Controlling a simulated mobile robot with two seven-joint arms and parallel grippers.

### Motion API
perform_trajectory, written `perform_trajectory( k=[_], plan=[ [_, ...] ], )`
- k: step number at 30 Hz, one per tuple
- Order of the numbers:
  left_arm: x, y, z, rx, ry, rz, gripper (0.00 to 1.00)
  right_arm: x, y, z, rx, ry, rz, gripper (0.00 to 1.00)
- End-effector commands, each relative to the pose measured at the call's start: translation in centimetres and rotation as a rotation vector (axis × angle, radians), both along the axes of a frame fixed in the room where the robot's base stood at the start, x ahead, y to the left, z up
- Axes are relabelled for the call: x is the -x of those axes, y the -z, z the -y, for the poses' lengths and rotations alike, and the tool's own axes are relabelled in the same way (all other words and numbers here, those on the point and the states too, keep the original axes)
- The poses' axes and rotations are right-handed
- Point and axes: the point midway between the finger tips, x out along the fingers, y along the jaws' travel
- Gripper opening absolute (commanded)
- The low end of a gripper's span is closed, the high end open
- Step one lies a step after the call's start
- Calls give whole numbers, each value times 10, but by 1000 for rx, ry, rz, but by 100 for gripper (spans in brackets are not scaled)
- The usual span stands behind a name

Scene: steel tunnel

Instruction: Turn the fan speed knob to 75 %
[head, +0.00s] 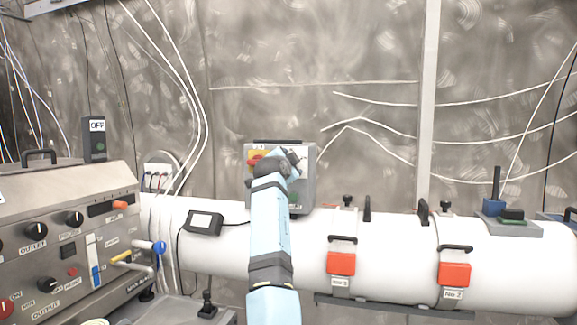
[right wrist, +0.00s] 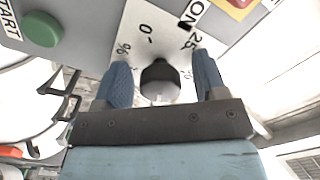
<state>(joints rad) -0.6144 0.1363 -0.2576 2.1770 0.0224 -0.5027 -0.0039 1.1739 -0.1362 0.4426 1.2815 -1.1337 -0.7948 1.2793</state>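The grey control box (head: 308,178) is on the far side of the white pipe in the head view, partly hidden by my right arm. In the right wrist view the black fan speed knob (right wrist: 160,78) sits on a white dial plate (right wrist: 140,38) marked 0 and 25, with other marks partly covered. My right gripper (right wrist: 160,62) is open, with one blue finger on each side of the knob and a gap visible on both sides. Where the knob points is not clear. My left gripper is in neither view.
A green START button (right wrist: 42,29) and a red-and-yellow switch (right wrist: 240,3) are on the same panel. In the head view a white pipe (head: 395,235) with red-latched clamps runs below. A control console (head: 60,245) stands at the left. A metal wall (head: 300,50) is behind.

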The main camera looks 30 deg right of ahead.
Motion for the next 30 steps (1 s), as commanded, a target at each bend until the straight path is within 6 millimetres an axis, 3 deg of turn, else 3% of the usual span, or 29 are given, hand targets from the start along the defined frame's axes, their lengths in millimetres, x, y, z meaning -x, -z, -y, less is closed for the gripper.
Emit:
perform_trajectory(
  k=[11, 24, 30],
  plan=[
    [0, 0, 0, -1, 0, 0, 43, 6, 1, -8, -1, -1, 1, 65],
    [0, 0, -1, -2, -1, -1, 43, 66, 1, -79, -2, -2, 0, 65],
    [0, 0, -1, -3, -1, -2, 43, 85, 1, -99, 0, -1, 0, 65]
  ],
)
